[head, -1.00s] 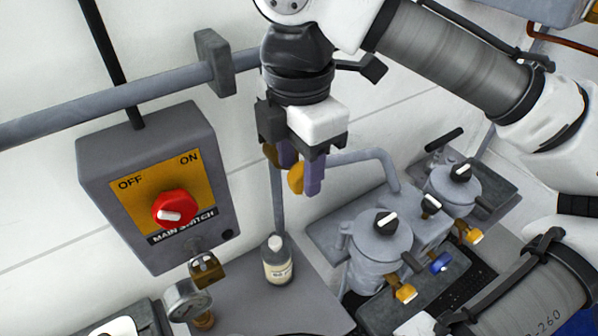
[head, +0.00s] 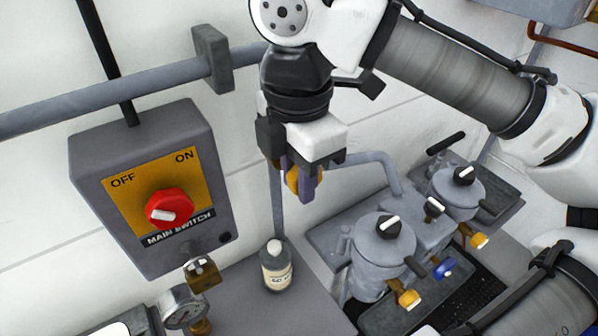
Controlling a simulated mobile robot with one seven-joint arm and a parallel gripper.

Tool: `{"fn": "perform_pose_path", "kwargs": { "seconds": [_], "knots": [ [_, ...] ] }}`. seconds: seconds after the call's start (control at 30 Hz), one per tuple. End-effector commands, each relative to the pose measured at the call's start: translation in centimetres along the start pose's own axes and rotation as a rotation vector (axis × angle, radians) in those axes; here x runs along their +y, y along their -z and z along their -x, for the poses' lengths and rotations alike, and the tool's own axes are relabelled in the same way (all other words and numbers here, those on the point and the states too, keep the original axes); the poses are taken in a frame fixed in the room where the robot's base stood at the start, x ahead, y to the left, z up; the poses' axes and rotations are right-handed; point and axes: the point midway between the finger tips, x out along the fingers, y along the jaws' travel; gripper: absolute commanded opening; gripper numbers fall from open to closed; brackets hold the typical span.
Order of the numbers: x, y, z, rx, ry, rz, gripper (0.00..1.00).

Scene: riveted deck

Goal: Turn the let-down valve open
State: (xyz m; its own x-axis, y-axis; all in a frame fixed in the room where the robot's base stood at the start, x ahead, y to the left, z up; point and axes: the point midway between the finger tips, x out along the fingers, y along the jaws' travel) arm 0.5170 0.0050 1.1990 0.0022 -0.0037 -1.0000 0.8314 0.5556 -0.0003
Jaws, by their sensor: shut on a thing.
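My gripper (head: 299,187) points down near the pipework, with its purple fingers shut on a yellow handle (head: 292,180). The handle shows only in part between the fingers; most of it is hidden. It sits where the grey pipe (head: 277,208) runs up behind the gripper, and I take it for the let-down valve's handle, though no label shows. I cannot tell from its visible part how far the valve is turned.
A main switch box (head: 150,190) with a red knob (head: 170,208) is on the wall at left. A small bottle (head: 276,266) stands on the grey surface below my gripper. Grey canisters (head: 383,250) with black-and-white knobs stand at right. A gauge (head: 182,305) is at lower left.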

Motion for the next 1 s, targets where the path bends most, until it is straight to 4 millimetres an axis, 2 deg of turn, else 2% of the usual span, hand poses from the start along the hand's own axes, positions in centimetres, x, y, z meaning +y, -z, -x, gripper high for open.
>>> {"fn": "perform_pose_path", "kwargs": {
  "seconds": [0.17,0.33,0.5,0.77,0.8,0.93,1.0],
  "knots": [
    [0.02,0.29,0.11,-0.121,0.002,0.011,0.01],
    [-0.04,0.3,-0.15,-0.335,0.002,0.004,0.01],
    [-0.02,0.24,-0.36,-0.393,0.0,0.001,0.01],
    [-0.01,0.23,-0.39,-0.394,-0.001,0.0,0.01],
    [-0.01,0.23,-0.39,-0.394,-0.001,0.0,0.26],
    [-0.01,0.23,-0.39,-0.393,0.0,0.0,0.43],
    [-0.01,0.24,-0.4,-0.392,0.0,0.0,0.45]
  ]
}}
